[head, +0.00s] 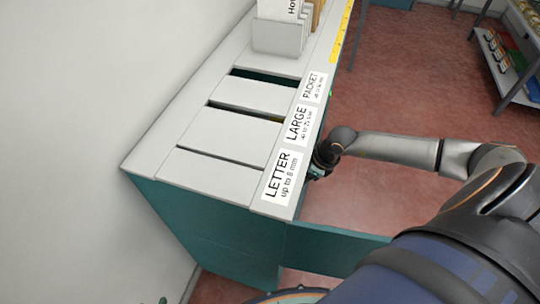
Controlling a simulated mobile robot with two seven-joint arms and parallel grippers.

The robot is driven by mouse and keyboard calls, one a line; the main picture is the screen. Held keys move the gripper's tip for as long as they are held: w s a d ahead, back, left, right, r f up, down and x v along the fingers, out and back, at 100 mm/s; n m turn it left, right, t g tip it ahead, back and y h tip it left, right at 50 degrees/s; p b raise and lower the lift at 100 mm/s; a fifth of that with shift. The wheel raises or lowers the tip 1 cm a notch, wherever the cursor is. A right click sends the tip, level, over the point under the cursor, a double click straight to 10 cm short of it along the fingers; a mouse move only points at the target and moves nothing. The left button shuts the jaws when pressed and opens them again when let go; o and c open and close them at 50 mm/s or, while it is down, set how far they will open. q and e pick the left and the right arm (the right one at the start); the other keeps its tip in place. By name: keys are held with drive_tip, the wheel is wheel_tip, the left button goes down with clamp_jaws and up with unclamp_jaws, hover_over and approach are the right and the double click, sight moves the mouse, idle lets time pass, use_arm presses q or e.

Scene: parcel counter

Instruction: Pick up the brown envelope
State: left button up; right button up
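A thin brown edge (317,14) shows in the pale holder (276,38) at the top of the head view, beside white papers. It may be the brown envelope, but most of it is hidden or out of frame. My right arm reaches in from the right. My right gripper (319,165) is at the right edge of the counter, beside the LETTER and LARGE labels and well below the holder in the picture. The counter edge hides its fingers, so its opening and anything in it cannot be seen. My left gripper is out of view.
The counter top (212,172) has narrow slots labelled LETTER (282,177), LARGE (299,124) and PACKET (315,87). A yellow strip (341,32) runs along its far right edge. A wall stands close on the left. Shelves (505,60) stand at the far right across open red floor.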

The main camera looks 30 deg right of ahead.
drive_tip(key=shift+f, duration=0.2)
idle(0.4)
clamp_jaws()
idle(0.5)
